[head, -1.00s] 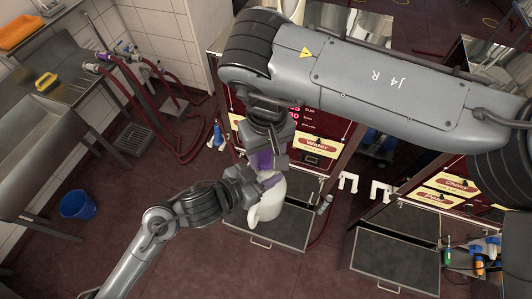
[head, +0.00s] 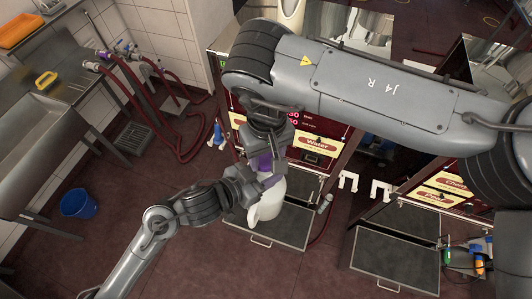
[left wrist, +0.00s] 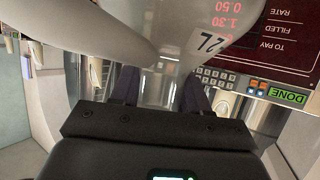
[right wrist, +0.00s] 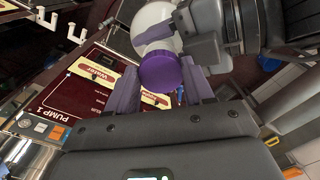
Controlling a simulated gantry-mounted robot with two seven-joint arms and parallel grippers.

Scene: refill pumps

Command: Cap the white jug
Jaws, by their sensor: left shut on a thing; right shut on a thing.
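The white jug (head: 268,204), with a side handle and a "2L" mark, is held above the grey tray in front of the Water pump. It also fills the top of the left wrist view (left wrist: 120,35). My left gripper (head: 266,183) is shut on the jug near its neck. The purple cap (right wrist: 160,71) is at the jug's mouth, between the purple fingers of my right gripper (right wrist: 165,90), which is shut on it. The cap appears in line with the mouth and touching it; I cannot tell whether it is seated. In the head view the right gripper hides the cap.
The Water pump (head: 316,146) stands right behind the jug, close to both grippers. A grey tray (head: 292,232) lies below. White hooks (head: 348,181) and another pump (head: 440,197) are to the right. A blue bucket (head: 78,204) and red hoses (head: 185,150) are to the left.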

